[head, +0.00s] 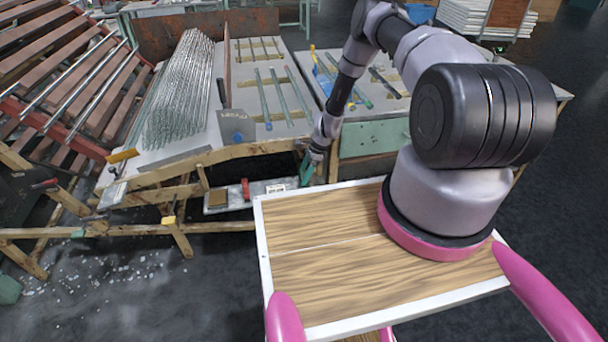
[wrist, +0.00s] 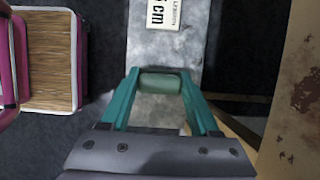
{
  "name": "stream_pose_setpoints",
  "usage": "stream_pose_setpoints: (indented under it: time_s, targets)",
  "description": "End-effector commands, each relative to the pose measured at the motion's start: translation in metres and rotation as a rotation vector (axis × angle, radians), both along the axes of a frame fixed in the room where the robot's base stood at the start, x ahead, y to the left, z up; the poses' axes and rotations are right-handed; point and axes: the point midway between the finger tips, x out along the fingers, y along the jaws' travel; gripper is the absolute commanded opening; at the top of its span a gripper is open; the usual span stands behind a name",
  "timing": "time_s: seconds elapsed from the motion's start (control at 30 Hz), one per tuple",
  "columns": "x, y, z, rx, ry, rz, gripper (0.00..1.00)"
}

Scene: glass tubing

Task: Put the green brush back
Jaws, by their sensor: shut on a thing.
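My gripper (wrist: 160,88) has teal fingers, shut on a dull green cylindrical piece that I take to be the green brush (wrist: 161,83). The piece lies crosswise between the fingertips. A grey metal shelf (wrist: 150,50) with a printed white label (wrist: 163,13) shows beneath and beyond it; I cannot tell whether the brush touches the shelf. In the head view, my gripper (head: 307,171) is at the right end of this low shelf (head: 229,206), beside the workbench. The brush cannot be told apart from the teal fingers there.
A red object (head: 245,188) and a brown block (head: 217,197) sit on the low shelf. A wooden beam (head: 225,156) runs above it. A green-fronted cabinet (head: 375,138) stands just right of my gripper. Glass tubes (head: 185,95) lie on the bench behind.

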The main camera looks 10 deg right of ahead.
Motion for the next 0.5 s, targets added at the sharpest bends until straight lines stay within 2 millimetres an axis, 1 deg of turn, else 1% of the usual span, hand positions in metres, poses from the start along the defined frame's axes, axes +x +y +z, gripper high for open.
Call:
stream_pose_setpoints:
  time_s: [0.1,0.13,0.17,0.2,0.5]
  targets:
    - [-0.0006,0.0002,-0.0033,0.0,0.001,0.0,0.1]
    - [-0.0005,0.0001,-0.0028,0.0,0.001,0.0,0.73]
    - [-0.0005,0.0001,-0.0027,0.0,0.001,0.0,0.85]
    - [-0.0005,0.0001,-0.0026,0.0,0.001,0.0,0.92]
    - [-0.0003,0.0001,-0.0015,0.0,0.001,0.0,0.92]
